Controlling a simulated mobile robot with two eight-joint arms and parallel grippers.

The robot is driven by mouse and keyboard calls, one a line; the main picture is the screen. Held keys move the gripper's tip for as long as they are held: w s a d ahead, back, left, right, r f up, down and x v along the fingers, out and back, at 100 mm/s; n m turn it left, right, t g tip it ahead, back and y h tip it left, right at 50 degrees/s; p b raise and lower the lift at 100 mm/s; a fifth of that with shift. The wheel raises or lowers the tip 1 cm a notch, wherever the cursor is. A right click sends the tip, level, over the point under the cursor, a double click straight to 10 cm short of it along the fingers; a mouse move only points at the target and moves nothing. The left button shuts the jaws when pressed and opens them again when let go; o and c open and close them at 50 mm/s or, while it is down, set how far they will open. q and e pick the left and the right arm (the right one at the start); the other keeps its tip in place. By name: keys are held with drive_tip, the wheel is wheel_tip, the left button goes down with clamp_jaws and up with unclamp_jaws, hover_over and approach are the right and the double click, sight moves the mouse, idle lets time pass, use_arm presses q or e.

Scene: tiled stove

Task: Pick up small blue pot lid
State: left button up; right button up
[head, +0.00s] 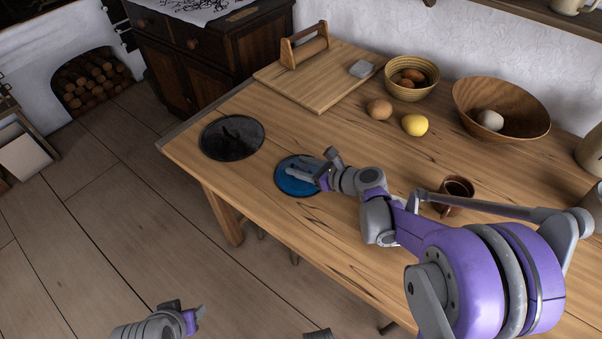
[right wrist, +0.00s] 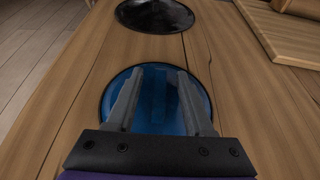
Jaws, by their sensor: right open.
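The small blue pot lid (head: 292,184) lies on the wooden table near its front edge. It is round with a dark rim; its middle is partly hidden by my right gripper. My right gripper (head: 322,172) is over the lid's right part, open. In the right wrist view the two fingers of the gripper (right wrist: 160,85) reach out spread over the blue lid (right wrist: 155,115), with the lid's blue middle between them. I cannot tell whether the fingers touch it. My left gripper (head: 190,312) is low at the bottom left, away from the table; its fingers are not clear.
A black lid (head: 231,138) lies left of the blue one; it also shows in the right wrist view (right wrist: 155,15). A cutting board (head: 318,88), an egg-like brown item (head: 379,109), a lemon (head: 415,125), bowls (head: 480,95) and a brown mug (head: 457,188) stand on the table.

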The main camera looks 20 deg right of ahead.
clamp_jaws()
idle(0.4)
